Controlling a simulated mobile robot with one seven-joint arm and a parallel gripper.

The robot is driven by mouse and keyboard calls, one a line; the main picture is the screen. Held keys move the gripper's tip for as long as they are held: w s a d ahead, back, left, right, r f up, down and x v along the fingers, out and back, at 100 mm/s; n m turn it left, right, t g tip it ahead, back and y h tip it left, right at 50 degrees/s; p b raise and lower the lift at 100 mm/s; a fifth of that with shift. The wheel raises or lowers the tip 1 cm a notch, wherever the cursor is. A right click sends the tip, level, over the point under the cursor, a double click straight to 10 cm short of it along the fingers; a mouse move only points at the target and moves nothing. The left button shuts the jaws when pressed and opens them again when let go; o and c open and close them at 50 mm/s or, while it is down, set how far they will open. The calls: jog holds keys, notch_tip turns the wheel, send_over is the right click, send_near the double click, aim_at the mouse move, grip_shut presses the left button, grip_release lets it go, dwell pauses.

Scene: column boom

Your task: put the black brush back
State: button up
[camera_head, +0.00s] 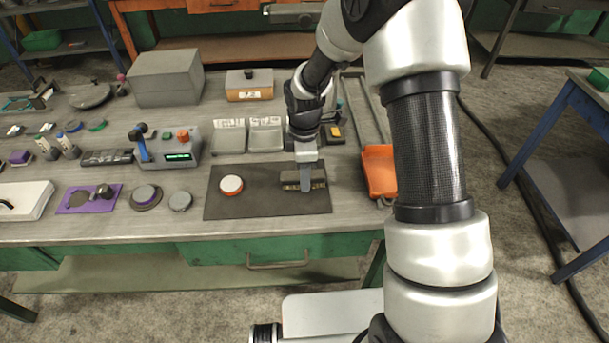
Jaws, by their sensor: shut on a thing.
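A dark grey mat (223,205) lies on the workbench. My gripper (306,186) points down over the right part of the mat and is shut on the black brush (291,181). The brush is a dark block with a thin brownish band along its lower side; my fingers hide its middle. I cannot tell whether it touches the mat or is just above it. A round white piece with an orange rim (231,185) sits on the left part of the mat.
Two grey trays with labels (265,138) stand behind the mat. An orange dustpan (379,170) lies to its right. A control box with a blue lever (178,147) and round discs (180,201) are to its left. A large grey box (167,79) stands at the back.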

jog(key=shift+f, duration=0.1)
jog(key=shift+f, duration=0.15)
jog(key=o, duration=1)
